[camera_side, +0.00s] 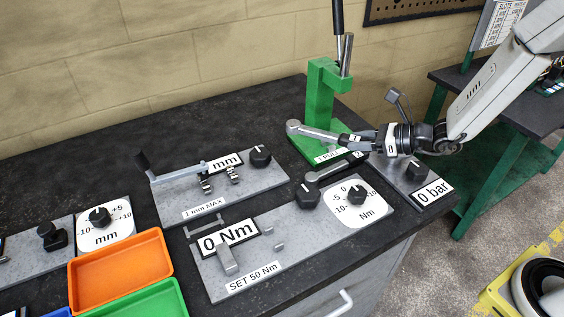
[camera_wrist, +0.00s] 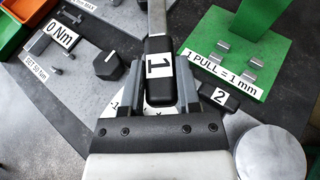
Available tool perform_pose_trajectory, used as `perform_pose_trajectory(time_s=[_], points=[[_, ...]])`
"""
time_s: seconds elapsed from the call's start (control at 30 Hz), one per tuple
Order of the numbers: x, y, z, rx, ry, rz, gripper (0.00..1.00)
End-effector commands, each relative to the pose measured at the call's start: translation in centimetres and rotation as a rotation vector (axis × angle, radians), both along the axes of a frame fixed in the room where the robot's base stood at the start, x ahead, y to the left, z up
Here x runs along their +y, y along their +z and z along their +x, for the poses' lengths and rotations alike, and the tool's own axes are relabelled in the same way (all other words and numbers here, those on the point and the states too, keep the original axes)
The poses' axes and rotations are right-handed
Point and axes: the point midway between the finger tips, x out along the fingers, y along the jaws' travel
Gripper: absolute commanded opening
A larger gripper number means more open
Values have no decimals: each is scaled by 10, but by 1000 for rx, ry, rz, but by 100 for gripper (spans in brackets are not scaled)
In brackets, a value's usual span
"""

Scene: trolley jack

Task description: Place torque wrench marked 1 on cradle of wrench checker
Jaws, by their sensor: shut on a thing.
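My gripper (camera_side: 372,142) is shut on the handle of the torque wrench marked 1 (camera_wrist: 158,66). In the side view the wrench's grey head and shaft (camera_side: 318,132) reach left from the gripper, above the table and in front of the green press. The wrench checker (camera_side: 300,259) is a grey plate with a "0 Nm" display (camera_side: 227,238), a black knob and a white Nm dial (camera_side: 357,202). Its cradle (camera_side: 228,261) shows as a grey block and small brackets at the plate's left half, empty. The checker lies in front of and below the held wrench.
A wrench marked 2 (camera_side: 335,168) lies behind the checker, close below my gripper. The green press (camera_side: 322,100) with a tall lever stands behind. A "1 mm MAX" fixture (camera_side: 190,207) and orange tray (camera_side: 120,270) are to the left. A "0 bar" panel (camera_side: 432,191) is at right.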

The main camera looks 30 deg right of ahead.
Motion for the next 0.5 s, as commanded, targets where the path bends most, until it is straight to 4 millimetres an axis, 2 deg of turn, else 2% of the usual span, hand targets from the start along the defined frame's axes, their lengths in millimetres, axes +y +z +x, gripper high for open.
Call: perform_pose_trajectory(time_s=[0.23,0.4,0.5], points=[[81,12,-9,-20,315,13,0],[137,17,-29,-18,554,11,0],[163,20,-42,-11,677,6,0]])
